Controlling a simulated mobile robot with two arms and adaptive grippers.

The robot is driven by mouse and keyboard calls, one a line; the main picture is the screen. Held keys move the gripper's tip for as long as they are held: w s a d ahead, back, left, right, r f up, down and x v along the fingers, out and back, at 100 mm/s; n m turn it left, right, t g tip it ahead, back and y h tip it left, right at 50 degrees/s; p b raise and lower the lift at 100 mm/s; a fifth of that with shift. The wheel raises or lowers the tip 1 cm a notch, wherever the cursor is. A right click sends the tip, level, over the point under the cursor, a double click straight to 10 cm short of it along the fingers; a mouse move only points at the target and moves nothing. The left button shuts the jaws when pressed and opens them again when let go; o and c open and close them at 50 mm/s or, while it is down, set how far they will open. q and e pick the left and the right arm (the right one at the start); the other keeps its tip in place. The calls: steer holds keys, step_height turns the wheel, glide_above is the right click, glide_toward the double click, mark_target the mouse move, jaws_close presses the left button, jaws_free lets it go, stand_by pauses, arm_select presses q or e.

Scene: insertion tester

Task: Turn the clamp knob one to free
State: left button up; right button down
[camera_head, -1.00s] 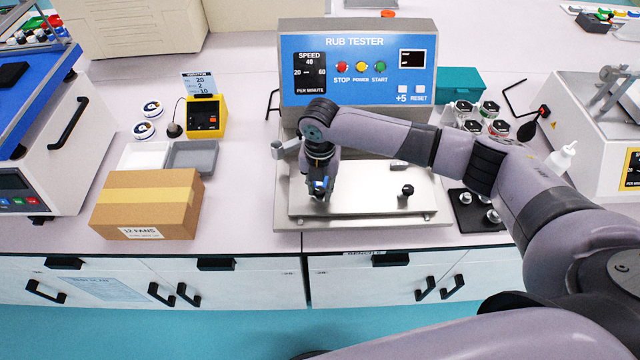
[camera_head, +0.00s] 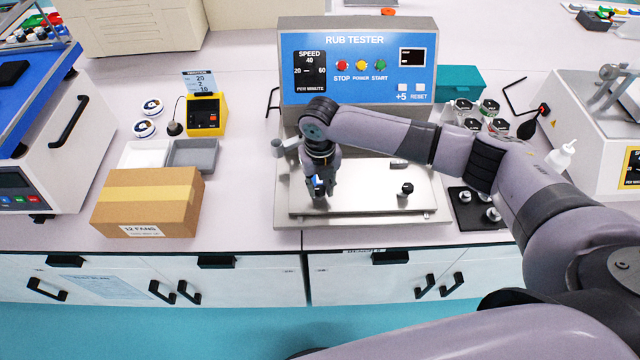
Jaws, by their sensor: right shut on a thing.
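The rub tester (camera_head: 358,62) with its blue panel stands at the middle back of the bench. Its metal base plate (camera_head: 370,213) lies in front. A black clamp knob (camera_head: 405,190) stands uncovered at the right of the plate. My right gripper (camera_head: 319,192) points down over the left part of the plate. It is shut on a knob there, mostly hidden by the fingers, so I cannot tell its turn. My left gripper does not show.
A cardboard box (camera_head: 147,203) and grey tray (camera_head: 192,154) stand left of the tester. A dark mat (camera_head: 466,218) with small metal weights lies close to the plate's right side. Several jars (camera_head: 489,107) stand behind it. The bench front edge is close to the plate.

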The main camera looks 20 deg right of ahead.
mark_target(320, 189)
steer(key=c, duration=1.3)
jaws_free()
steer(key=shift+c, duration=0.2)
steer(key=shift+r, duration=0.1)
step_height(320, 189, up, 12)
